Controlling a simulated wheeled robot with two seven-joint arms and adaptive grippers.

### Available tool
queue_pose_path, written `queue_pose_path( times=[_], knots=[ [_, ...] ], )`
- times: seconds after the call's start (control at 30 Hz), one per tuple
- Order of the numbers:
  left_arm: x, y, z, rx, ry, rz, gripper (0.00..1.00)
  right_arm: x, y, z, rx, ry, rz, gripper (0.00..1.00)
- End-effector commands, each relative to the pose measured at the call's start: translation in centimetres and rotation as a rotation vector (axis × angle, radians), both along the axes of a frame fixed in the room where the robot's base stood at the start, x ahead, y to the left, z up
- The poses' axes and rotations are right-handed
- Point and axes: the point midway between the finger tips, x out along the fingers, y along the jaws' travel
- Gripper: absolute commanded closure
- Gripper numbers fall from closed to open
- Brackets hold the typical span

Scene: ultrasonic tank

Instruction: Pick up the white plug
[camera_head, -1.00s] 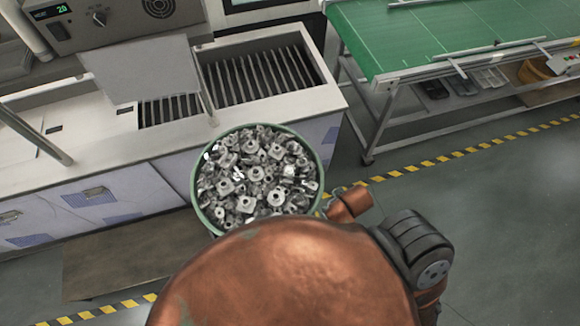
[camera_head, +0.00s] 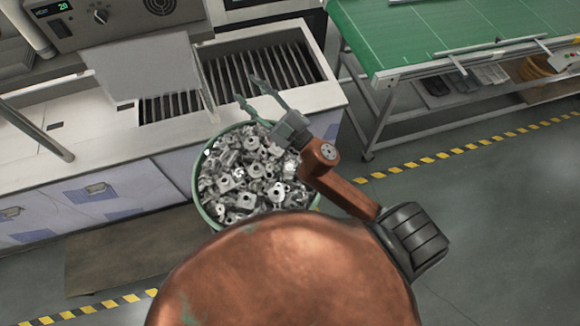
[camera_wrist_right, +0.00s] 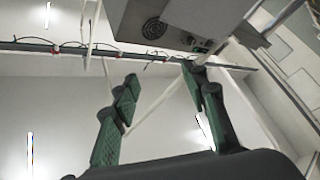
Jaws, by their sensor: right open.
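I cannot make out a white plug in either view. My right gripper (camera_head: 248,90) is open and empty, its two green-grey fingers spread. In the head view it shows over the far edge of the round bin of metal parts, in front of the slatted tank opening. In the right wrist view, the fingers of the right gripper (camera_wrist_right: 158,73) are apart with nothing between them. My left gripper is not in view.
A green-rimmed round bin (camera_head: 198,189) full of metal parts stands before the counter (camera_head: 90,137). The slatted tank (camera_head: 319,84) is behind it, with a grey panel (camera_head: 145,65) to its left. A green-topped conveyor table (camera_head: 400,35) stands right. The floor at right is clear.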

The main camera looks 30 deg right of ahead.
Motion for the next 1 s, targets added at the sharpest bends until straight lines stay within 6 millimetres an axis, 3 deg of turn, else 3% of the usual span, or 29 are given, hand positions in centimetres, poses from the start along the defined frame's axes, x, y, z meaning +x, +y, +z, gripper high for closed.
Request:
queue_pose_path(
  times=[0.03,0.07,0.1,0.17,0.2,0.27,0.3,0.37,0.47,0.53,0.63,0.7,0.8,0.9,1.0],
  knots=[
    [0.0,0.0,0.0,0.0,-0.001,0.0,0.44,-0.7,3.7,1.3,-0.087,-0.073,0.114,0.59],
    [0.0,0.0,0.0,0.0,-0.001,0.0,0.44,-1.4,6.0,1.7,-0.142,-0.112,0.188,0.59],
    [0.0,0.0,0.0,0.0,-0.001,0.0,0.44,-2.5,9.0,1.6,-0.218,-0.153,0.287,0.59],
    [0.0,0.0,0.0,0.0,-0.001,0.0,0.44,-4.2,12.9,0.6,-0.344,-0.197,0.433,0.59],
    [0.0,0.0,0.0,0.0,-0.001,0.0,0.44,-5.5,15.1,-0.8,-0.435,-0.212,0.529,0.59],
    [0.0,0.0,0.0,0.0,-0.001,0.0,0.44,-7.2,17.5,-3.7,-0.579,-0.211,0.665,0.59],
    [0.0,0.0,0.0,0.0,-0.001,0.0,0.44,-8.2,18.5,-6.1,-0.68,-0.197,0.752,0.59],
    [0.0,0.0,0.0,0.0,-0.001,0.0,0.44,-9.4,19.0,-10.0,-0.837,-0.152,0.869,0.59],
    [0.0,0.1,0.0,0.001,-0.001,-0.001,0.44,-10.3,16.9,-17.0,-1.112,-0.014,1.026,0.59],
    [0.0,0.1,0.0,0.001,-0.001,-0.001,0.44,-10.3,13.5,-21.4,-1.299,0.125,1.097,0.59],
    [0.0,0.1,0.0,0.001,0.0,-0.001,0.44,-9.5,7.2,-25.5,-1.527,0.35,1.136,0.59],
    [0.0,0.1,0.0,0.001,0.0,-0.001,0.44,-8.9,2.8,-26.9,-1.649,0.504,1.131,0.59],
    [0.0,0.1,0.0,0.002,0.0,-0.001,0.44,-8.3,-2.2,-27.6,-1.766,0.684,1.099,0.59],
    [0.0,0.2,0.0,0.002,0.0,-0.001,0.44,-8.0,-5.2,-27.6,-1.829,0.799,1.069,0.59],
    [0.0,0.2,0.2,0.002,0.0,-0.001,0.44,-7.9,-6.5,-28.0,-1.851,0.85,1.057,0.59]
  ],
)
